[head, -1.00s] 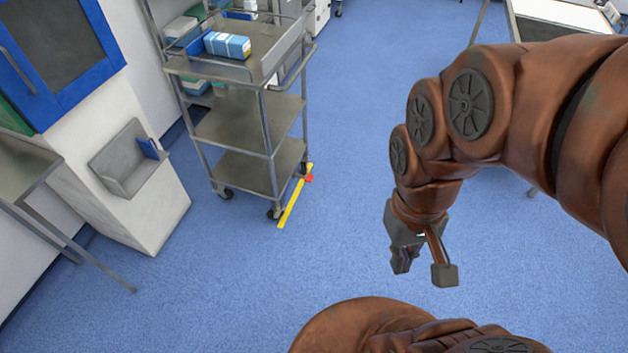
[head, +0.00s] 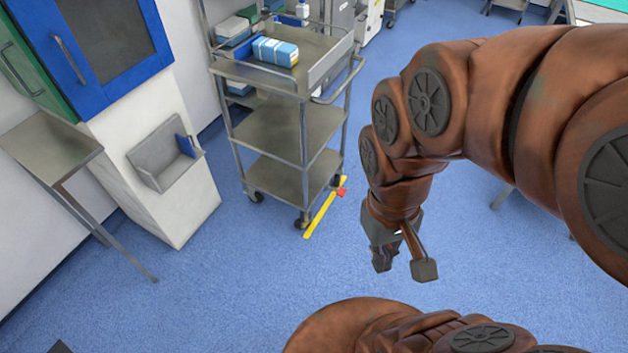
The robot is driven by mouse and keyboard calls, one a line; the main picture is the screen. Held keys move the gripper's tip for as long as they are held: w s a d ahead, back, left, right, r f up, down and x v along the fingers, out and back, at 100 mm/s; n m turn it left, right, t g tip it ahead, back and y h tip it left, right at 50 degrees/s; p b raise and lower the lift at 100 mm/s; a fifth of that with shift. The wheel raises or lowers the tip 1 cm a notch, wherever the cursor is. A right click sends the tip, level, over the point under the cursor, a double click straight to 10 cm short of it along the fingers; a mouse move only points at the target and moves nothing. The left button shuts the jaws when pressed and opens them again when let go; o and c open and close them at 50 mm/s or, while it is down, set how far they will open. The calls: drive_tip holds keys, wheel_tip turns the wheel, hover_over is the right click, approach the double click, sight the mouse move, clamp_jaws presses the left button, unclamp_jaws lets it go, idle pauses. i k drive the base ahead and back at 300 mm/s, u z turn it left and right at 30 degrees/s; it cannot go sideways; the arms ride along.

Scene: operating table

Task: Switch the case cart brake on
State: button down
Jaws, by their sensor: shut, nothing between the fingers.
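The case cart (head: 285,130) is a grey metal trolley with several shelves on castors. It stands left of centre in the head view. A small red part (head: 341,192), perhaps the brake pedal, shows low at its right side by the castors. It is too small to tell its position. My gripper (head: 403,264) hangs in the air to the right of the cart and nearer to me. It is shut and empty, apart from the cart and the red part.
A yellow strip (head: 322,212) lies along the cart's right foot. Blue and white boxes (head: 275,51) sit on its top shelf. A white cabinet with a blue door (head: 110,45) and a metal side table (head: 50,146) stand at left. Blue floor (head: 230,290) is clear before the cart.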

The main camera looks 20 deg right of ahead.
sight(340, 192)
drive_tip(key=u, duration=0.25)
drive_tip(key=i, duration=1.1)
drive_tip(key=z, duration=0.4)
